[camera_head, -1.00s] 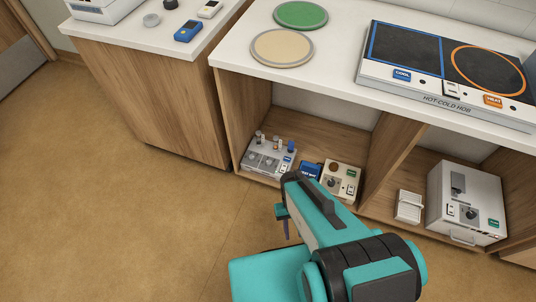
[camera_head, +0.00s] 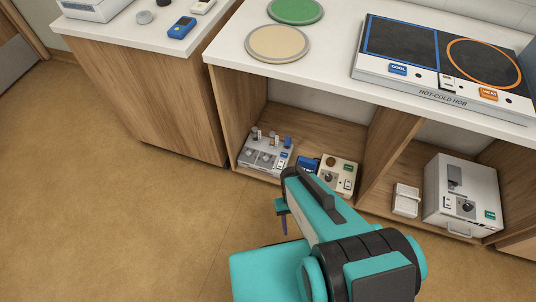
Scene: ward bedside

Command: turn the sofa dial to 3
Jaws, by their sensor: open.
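No sofa shows, and I cannot tell which dial the task means. A cream box (camera_head: 347,167) with a small dark knob and a green label stands on the lower shelf, partly behind my arm. A grey-white box (camera_head: 481,192) with a dark dial stands in the right shelf bay. Any numbers at these dials are too small to read. My gripper (camera_head: 283,215) shows only in part, left of my teal arm and in front of the shelf. It is open, and I see nothing in it.
A grey device (camera_head: 266,160) with several small knobs and a blue box (camera_head: 307,164) stand beside the cream box. A white item (camera_head: 405,200) stands in the right bay. The hob (camera_head: 440,91) and two round mats lie on the counter (camera_head: 335,83). The floor at left is clear.

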